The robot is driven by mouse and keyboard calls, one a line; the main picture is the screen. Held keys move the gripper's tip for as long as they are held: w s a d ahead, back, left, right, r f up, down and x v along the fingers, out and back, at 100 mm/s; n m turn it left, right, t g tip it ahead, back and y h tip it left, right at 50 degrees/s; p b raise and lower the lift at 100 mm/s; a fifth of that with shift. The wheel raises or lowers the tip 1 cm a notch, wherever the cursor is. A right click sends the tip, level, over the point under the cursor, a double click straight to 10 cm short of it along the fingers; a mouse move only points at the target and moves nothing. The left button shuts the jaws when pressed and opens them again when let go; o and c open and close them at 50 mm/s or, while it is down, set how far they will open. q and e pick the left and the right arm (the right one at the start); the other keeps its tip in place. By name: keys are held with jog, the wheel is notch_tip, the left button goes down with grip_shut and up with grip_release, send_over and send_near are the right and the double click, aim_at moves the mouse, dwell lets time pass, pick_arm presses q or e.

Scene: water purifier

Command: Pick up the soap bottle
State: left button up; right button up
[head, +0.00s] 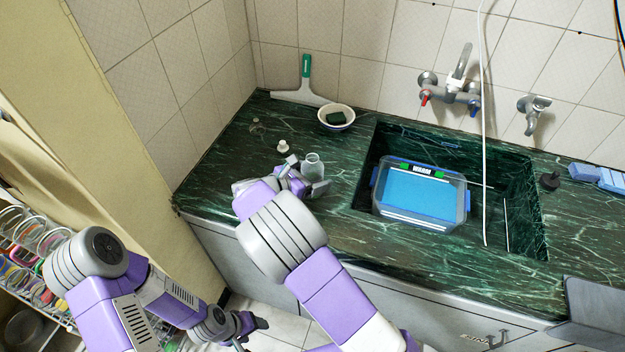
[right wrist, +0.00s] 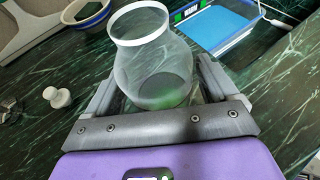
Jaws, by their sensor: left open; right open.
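The soap bottle (head: 314,163) looks to be the clear, open-necked bottle standing on the green marble counter, left of the sink. My right gripper (head: 308,188) is open at the bottle, with its fingers on either side. In the right wrist view the bottle (right wrist: 150,65) stands between the two jaws (right wrist: 155,95); whether they touch it I cannot tell. The lower bottle is partly hidden by the gripper in the head view. My left gripper (head: 246,330) is open and empty, low in front of the counter.
A bowl with a dark green sponge (head: 336,118) and a squeegee (head: 304,90) are at the back. Right of the bottle, the sink (head: 505,200) holds a blue-and-clear container (head: 420,190). A white cord (head: 483,120) hangs over the sink.

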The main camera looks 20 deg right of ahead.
jog(key=c, duration=1.2)
jog(key=shift+o, duration=0.2)
jog(key=shift+r, duration=0.15)
